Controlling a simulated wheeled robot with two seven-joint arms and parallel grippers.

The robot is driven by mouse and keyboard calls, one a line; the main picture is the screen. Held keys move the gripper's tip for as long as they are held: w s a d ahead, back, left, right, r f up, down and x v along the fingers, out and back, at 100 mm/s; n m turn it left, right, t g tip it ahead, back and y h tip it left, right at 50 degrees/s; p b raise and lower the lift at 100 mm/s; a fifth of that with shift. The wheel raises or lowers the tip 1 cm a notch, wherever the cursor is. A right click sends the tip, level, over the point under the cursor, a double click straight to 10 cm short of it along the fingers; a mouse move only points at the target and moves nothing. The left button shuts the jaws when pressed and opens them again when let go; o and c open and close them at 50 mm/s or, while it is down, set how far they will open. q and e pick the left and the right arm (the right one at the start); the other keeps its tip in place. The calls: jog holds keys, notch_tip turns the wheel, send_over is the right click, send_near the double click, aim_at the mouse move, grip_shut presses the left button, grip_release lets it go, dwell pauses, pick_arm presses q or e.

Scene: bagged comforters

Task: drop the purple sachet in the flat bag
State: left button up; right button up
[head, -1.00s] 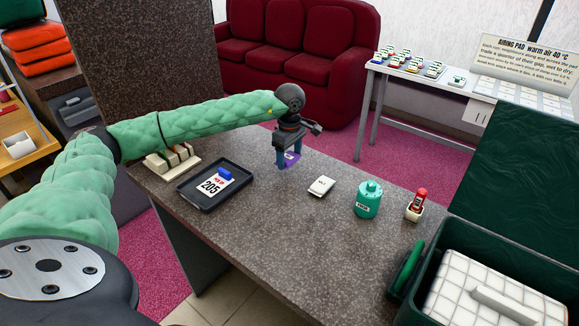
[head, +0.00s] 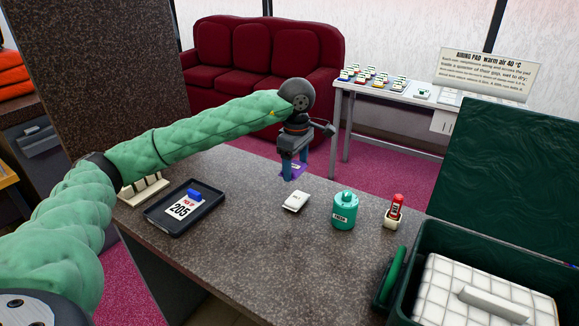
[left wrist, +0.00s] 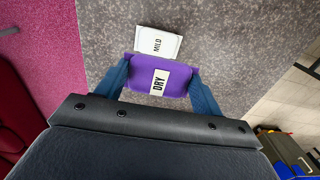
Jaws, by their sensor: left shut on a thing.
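The purple sachet (head: 291,167) is between the fingers of my left gripper (head: 292,170), which is shut on it above the far edge of the counter. In the left wrist view the sachet (left wrist: 178,76) carries a white label reading DRY. A white packet (head: 296,202) lies on the counter just nearer than the gripper; the left wrist view shows a white piece reading MILD (left wrist: 158,42) beyond the sachet. A dark green open bag (head: 408,285) with its flap raised stands at the right, holding a white quilted comforter (head: 460,285). My right gripper is not in view.
On the counter (head: 250,255) are a black tray (head: 207,212) with a 205 card, a teal canister (head: 345,210) and a small red-topped bottle (head: 396,209) in a white holder. A white side table (head: 390,95) with several small packets stands behind. The counter's front middle is clear.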

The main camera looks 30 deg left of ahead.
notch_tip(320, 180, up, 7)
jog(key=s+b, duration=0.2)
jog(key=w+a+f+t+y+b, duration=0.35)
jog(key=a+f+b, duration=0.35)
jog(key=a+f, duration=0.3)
pick_arm(q)
jog(key=s+d+r+b, duration=0.1)
jog(key=s+d, duration=0.7)
jog(key=d, duration=0.8)
jog(key=s+d+r+b, duration=0.1)
jog(key=s+d+r, duration=0.2)
jog(key=d, duration=1.4)
jog(key=s+d+r+b, duration=0.2)
jog(key=s+d, duration=1)
jog(key=d, duration=0.5)
jog(key=shift+s, duration=0.35)
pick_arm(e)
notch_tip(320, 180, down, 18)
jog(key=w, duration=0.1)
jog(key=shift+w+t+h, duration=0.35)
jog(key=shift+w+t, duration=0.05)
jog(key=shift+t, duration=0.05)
